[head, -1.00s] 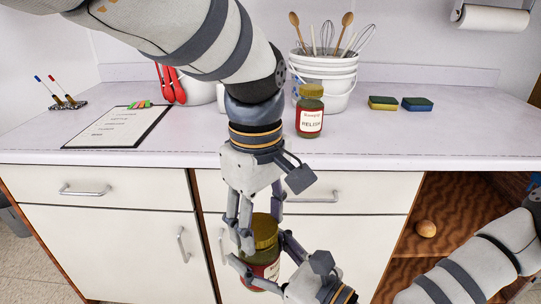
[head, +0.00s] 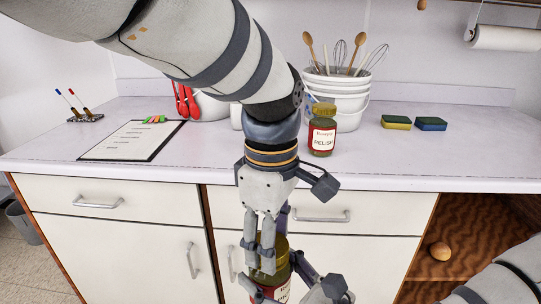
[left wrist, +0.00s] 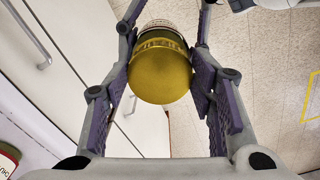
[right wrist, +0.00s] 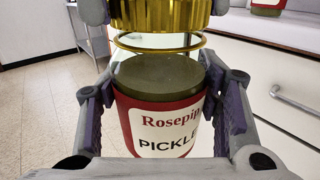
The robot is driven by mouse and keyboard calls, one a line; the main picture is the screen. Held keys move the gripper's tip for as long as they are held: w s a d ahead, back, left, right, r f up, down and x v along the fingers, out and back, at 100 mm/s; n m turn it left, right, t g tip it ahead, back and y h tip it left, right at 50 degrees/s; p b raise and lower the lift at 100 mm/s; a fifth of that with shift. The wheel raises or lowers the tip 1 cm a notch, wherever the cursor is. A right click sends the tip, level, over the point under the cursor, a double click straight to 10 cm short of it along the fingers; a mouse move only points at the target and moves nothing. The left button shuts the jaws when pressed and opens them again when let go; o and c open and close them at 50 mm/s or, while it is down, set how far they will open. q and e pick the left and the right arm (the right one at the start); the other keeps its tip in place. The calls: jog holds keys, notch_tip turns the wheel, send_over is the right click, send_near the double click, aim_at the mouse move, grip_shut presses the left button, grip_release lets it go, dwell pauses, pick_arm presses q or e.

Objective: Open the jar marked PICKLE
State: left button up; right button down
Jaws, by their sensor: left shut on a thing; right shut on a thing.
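The jar marked PICKLE (right wrist: 165,138) is upright, with a red and white label and green contents. My right gripper (right wrist: 156,92) is shut around its body. The ribbed gold lid (right wrist: 160,14) is above it, and my left gripper (left wrist: 162,76) is shut on the lid from above. In the right wrist view a thin gold ring and a pale gap show between the lid and the green top. I cannot tell whether the gap is air or clear glass. In the head view the jar (head: 284,292) is partly hidden by my left gripper (head: 268,250), in front of the cabinets.
A RELISH jar (head: 322,138) with a gold lid stands on the counter (head: 220,165), before a white bucket (head: 345,100) of utensils. Two sponges (head: 412,123) lie to its right, a clipboard (head: 130,140) to its left. Cabinet handles (head: 322,217) project behind the held jar.

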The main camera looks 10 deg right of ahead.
pick_arm(q)
jog(key=shift+a+r, duration=0.1)
jog(key=shift+r, duration=0.55)
pick_arm(e)
jog(key=shift+w+d+f, duration=0.1)
jog(key=shift+w+d, duration=0.05)
jog(key=shift+d, duration=0.05)
pick_arm(q)
jog(key=shift+r, duration=0.5)
pick_arm(e)
jog(key=shift+a+r, duration=0.15)
jog(key=shift+r, duration=0.05)
